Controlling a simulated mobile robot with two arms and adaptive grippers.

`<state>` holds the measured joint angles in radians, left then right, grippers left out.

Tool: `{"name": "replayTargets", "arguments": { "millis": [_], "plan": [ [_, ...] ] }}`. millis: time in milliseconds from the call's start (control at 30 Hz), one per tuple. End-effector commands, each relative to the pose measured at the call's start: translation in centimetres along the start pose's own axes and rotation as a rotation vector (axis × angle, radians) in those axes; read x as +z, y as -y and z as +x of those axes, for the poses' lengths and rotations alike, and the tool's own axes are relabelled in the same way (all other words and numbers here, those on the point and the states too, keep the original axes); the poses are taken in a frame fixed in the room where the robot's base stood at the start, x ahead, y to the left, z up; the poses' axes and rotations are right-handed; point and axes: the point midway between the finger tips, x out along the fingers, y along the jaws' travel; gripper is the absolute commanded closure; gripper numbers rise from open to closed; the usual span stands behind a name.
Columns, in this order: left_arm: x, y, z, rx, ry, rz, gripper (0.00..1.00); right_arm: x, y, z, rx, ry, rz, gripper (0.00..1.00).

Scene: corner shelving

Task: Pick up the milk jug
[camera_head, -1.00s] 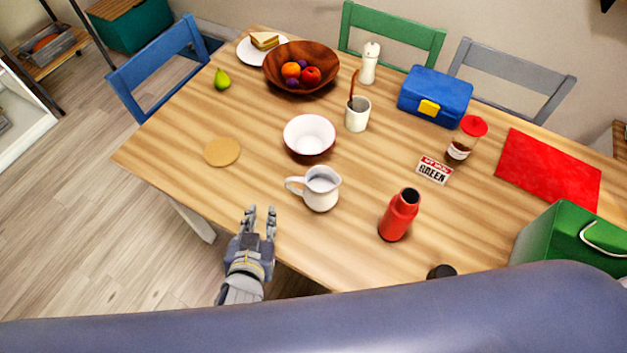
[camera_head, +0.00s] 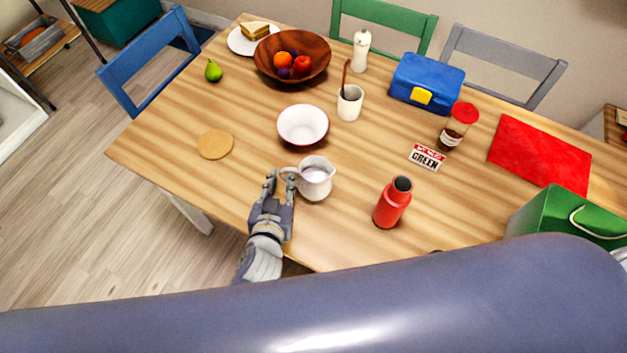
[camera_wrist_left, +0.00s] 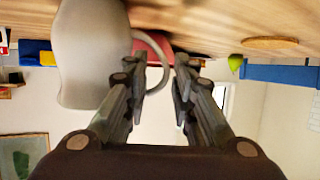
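The milk jug (camera_head: 316,180) is white with a side handle and stands upright on the wooden table near its front edge. Its handle points left in the head view. My left gripper (camera_head: 281,180) is at the handle, with its fingers apart. In the left wrist view the jug (camera_wrist_left: 90,55) appears upside down at the left, and its curved handle lies between the two open fingers of the gripper (camera_wrist_left: 160,80). I cannot tell whether a finger touches the handle. My right gripper is not in view.
A white-inside bowl (camera_head: 302,124) stands just behind the jug, and a red bottle (camera_head: 392,203) stands to its right. A round tan coaster (camera_head: 215,144) lies to the left. A cup (camera_head: 349,103) stands farther back. The table's left front area is clear.

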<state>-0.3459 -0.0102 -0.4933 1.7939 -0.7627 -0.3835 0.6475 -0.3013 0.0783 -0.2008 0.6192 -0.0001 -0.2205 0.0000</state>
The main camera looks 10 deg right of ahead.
Motion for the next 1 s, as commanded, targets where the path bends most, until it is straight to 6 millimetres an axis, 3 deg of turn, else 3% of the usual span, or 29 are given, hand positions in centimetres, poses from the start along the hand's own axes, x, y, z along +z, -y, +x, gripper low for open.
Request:
{"name": "replayTargets", "arguments": {
  "millis": [233, 567, 600, 700, 1000],
  "plan": [
    [0.3, 0.2, 2.9, -0.001, 0.000, 0.002, 0.76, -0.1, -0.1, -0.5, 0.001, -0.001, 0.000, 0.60],
    [0.4, 0.2, 3.6, 0.000, 0.001, 0.000, 0.76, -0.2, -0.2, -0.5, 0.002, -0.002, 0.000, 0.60],
    [0.4, 0.2, 3.6, 0.000, 0.001, 0.000, 0.78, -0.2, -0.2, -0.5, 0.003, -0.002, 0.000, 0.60],
    [0.4, 0.2, 3.6, 0.000, 0.001, 0.000, 1.00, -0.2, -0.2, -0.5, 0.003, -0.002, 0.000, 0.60],
    [0.1, 0.1, 3.6, 0.002, -0.005, -0.003, 1.00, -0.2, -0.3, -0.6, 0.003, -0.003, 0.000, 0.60]
  ]
}}
